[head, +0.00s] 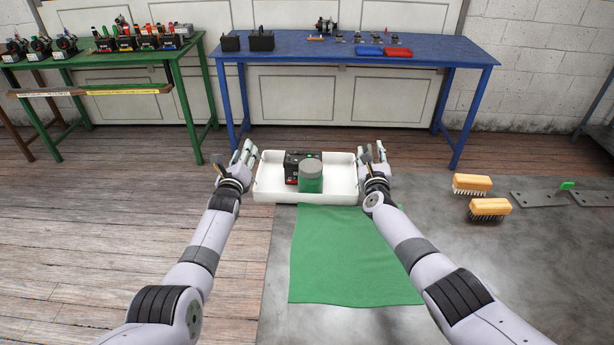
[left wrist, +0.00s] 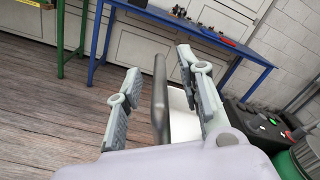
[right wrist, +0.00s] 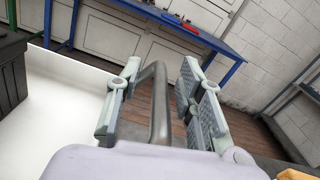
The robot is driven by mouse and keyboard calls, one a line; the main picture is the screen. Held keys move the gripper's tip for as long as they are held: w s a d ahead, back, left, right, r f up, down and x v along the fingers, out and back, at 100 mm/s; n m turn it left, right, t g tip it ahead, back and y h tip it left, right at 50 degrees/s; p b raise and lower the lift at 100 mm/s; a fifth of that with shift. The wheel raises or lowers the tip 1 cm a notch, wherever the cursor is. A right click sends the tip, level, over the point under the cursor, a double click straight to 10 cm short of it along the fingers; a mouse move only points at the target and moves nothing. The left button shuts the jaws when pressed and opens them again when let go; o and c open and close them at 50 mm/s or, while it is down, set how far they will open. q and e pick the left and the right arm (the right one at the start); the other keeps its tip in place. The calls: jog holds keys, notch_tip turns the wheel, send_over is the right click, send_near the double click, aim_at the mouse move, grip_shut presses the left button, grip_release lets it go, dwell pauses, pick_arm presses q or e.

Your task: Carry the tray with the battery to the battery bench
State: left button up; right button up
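The white tray (head: 330,195) is in front of me in the head view. In it are a black battery (head: 292,165) with red marks and, to its right, a green jar with a grey lid (head: 311,178). My left gripper (head: 244,150) is at the tray's left end, open, with a dark tray handle (left wrist: 160,100) between its fingers and gaps on both sides. My right gripper (head: 372,152) is at the right end, also open, with the other handle (right wrist: 160,105) between its fingers. I cannot tell which bench is the battery bench.
A blue bench (head: 345,48) at the back bears two dark blocks (head: 261,41) at its left, with clear top between items. A green bench (head: 150,55) at the back left bears several devices. A green cloth (head: 345,260) and two brushes (head: 488,208) lie on the near grey surface.

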pick_arm(q)
jog(key=shift+c, duration=0.6)
pick_arm(e)
jog(key=shift+c, duration=0.6)
pick_arm(q)
grip_shut()
pick_arm(e)
grip_shut()
pick_arm(q)
jog(key=shift+w+r, duration=0.1)
jog(key=shift+r, duration=0.35)
pick_arm(e)
jog(key=shift+w+r, duration=0.1)
jog(key=shift+r, duration=0.25)
pick_arm(q)
jog(key=shift+w, duration=0.1)
pick_arm(e)
jog(key=shift+w, duration=0.1)
